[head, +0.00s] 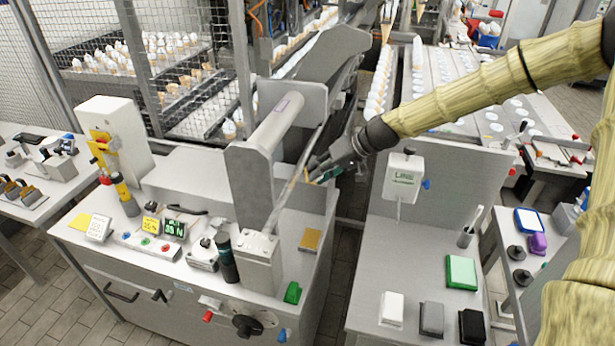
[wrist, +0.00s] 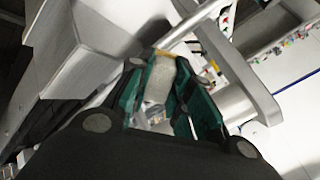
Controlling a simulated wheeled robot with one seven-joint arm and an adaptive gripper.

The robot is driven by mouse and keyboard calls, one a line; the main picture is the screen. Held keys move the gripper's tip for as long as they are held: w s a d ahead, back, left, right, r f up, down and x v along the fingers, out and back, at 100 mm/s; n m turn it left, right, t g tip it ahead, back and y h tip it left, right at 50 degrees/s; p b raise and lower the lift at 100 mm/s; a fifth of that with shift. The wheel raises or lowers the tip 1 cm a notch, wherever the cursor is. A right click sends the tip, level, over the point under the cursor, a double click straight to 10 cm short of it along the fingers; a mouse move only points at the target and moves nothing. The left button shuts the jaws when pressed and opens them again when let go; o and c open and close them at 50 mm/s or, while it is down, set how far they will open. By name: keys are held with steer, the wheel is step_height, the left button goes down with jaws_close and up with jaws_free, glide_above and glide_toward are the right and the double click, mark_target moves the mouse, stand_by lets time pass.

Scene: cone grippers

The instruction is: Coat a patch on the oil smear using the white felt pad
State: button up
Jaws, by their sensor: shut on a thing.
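My gripper (head: 322,172) is beside the slanted metal bar of the machine, at the middle of the head view. In the wrist view its teal fingers are closed around a pale grey-white piece (wrist: 158,88) with an orange-yellow end (wrist: 165,54). I cannot tell for sure what this piece is. A white block-shaped pad (head: 391,308) lies on the right counter, apart from my gripper. A grey pad (head: 431,318) and a black pad (head: 472,326) lie to its right. I cannot make out the oil smear clearly in either view.
The left machine top (head: 190,262) carries a dark bottle (head: 226,258), small displays and a tan pad (head: 311,240). A dark floor gap separates the two units.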

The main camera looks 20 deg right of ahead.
mark_target(298, 174)
steer(key=shift+f, duration=0.1)
steer(key=shift+b+x, duration=1.7)
steer(key=shift+x, duration=0.5)
steer(key=shift+b+x, duration=0.7)
steer(key=shift+x, duration=0.45)
steer(key=shift+b+x, duration=0.7)
steer(key=shift+x, duration=0.3)
steer(key=shift+w, duration=0.15)
steer(key=shift+w+d, duration=0.55)
steer(key=shift+w, duration=0.25)
steer(key=shift+w+d, duration=0.6)
steer(key=shift+w, duration=0.2)
steer(key=shift+w+d+b, duration=0.35)
steer(key=shift+w+d, duration=0.2)
steer(key=shift+w, duration=0.3)
steer(key=shift+w+d+b, duration=0.3)
steer(key=shift+w+d, duration=0.25)
steer(key=shift+w, duration=0.3)
